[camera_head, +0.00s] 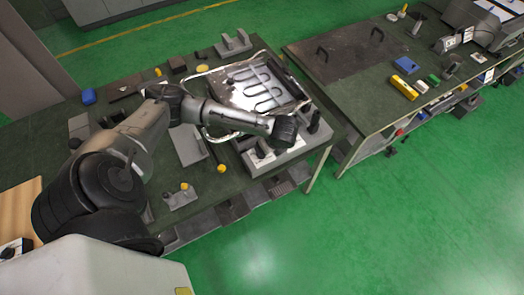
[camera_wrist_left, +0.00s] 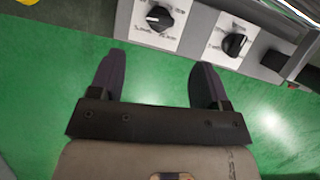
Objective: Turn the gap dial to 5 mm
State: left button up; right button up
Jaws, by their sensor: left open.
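Two black rotary dials with white label plates sit on the front of a grey machine. In the left wrist view, one dial (camera_wrist_left: 159,18) is at the top middle and the other dial (camera_wrist_left: 235,45) is to its right. The printing is too small to read, so I cannot tell which is the gap dial. My left gripper (camera_wrist_left: 159,60) is open and empty, its fingers apart and pointing towards the panel, short of both dials. In the head view my left gripper (camera_head: 270,147) is over the machine front (camera_head: 285,156) and partly hides the dials. My right gripper is not in view.
A metal tray with a bent heating element (camera_head: 252,86) lies on the machine, behind my left arm. Loose tools and blocks lie around it on the green bench (camera_head: 135,90). A second bench (camera_head: 345,105) stands at the right. Green floor is open in front.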

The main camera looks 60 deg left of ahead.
pick_arm(q)
jog(key=b+x, duration=0.1)
jog(key=x, duration=0.9)
jog(key=shift+a+f, duration=0.15)
jog(key=shift+f, duration=0.1)
jog(key=shift+c, duration=0.5)
jog(key=c, duration=0.8)
jog(key=shift+r+n+p, duration=0.2)
jog(key=shift+n+p, duration=0.1)
jog(key=shift+p, duration=0.3)
jog(key=n+g+p, duration=0.1)
jog(key=n+p, duration=0.2)
jog(key=p, duration=0.2)
jog(key=shift+r+n+g, duration=0.1)
jog(key=shift+n+g, duration=0.2)
jog(key=shift+w+n+g+h+p, duration=0.1)
jog(key=shift+n+g+h+p, duration=0.25)
jog(key=shift+n+p, duration=0.65)
jog(key=shift+f+n+h+p, duration=0.2)
jog(key=shift+n+h+p, duration=0.15)
jog(key=shift+n+p, duration=0.35)
jog(key=shift+g, duration=0.25)
